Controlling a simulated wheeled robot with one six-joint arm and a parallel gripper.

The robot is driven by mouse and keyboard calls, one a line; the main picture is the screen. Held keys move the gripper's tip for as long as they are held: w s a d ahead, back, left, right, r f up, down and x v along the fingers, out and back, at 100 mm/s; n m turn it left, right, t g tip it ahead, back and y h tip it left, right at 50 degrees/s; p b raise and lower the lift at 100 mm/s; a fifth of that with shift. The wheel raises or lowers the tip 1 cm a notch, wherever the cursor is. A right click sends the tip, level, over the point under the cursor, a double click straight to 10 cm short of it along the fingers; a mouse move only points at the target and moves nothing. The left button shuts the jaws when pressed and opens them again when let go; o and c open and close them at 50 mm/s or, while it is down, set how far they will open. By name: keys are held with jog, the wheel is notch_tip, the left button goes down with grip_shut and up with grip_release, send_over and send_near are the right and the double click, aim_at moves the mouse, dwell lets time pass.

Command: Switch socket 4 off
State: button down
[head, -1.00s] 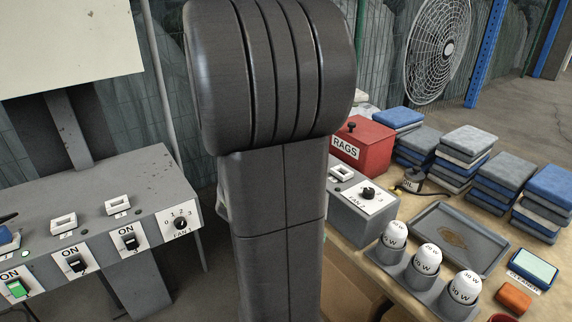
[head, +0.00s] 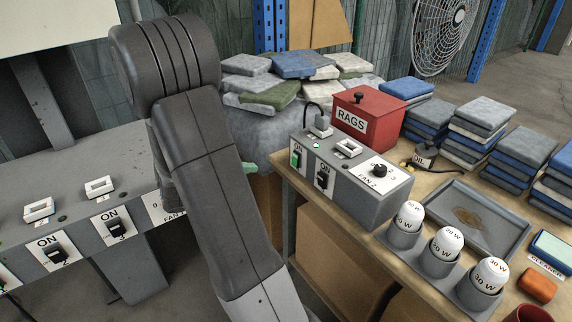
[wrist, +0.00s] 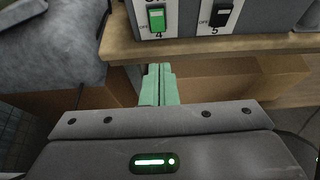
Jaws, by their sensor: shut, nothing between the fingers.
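Socket 4's switch (wrist: 157,18) is a green rocker above a label "4" in the wrist view, with "OFF" beside its lower part. It also shows in the head view (head: 297,158), under "ON", at the left of the right-hand grey box's front. A plug (head: 320,126) with a black cable sits on top of that box, behind the switch. My gripper (wrist: 160,69) has pale green fingers pressed together, empty, below the switch and apart from it in the wrist picture. In the head view my arm hides most of the gripper.
A black switch labelled 5 (wrist: 221,13) is right of switch 4. The fan 2 knob (head: 380,170) is farther right. The wooden table edge (wrist: 130,48) lies under the box. Folded cloths (head: 262,85) are piled left of the red rags box (head: 367,115). Bulbs (head: 446,243) stand in front.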

jog(key=b, duration=0.2)
send_near(295, 165)
jog(key=x, duration=0.5)
jog(key=shift+w+d+f, duration=0.1)
jog(key=shift+w+f, duration=0.05)
jog(key=shift+w+d, duration=0.35)
jog(key=shift+d, duration=0.05)
jog(key=shift+f, duration=0.15)
jog(key=shift+d+f+b, duration=0.15)
jog(key=shift+f+b, duration=0.1)
jog(key=shift+b, duration=0.7)
jog(key=shift+w+t+h, duration=0.1)
jog(key=shift+t+h, duration=0.2)
jog(key=shift+h, duration=0.1)
jog(key=shift+w+d+r+p, duration=0.1)
jog(key=shift+r+p, duration=0.5)
jog(key=shift+r, duration=0.6)
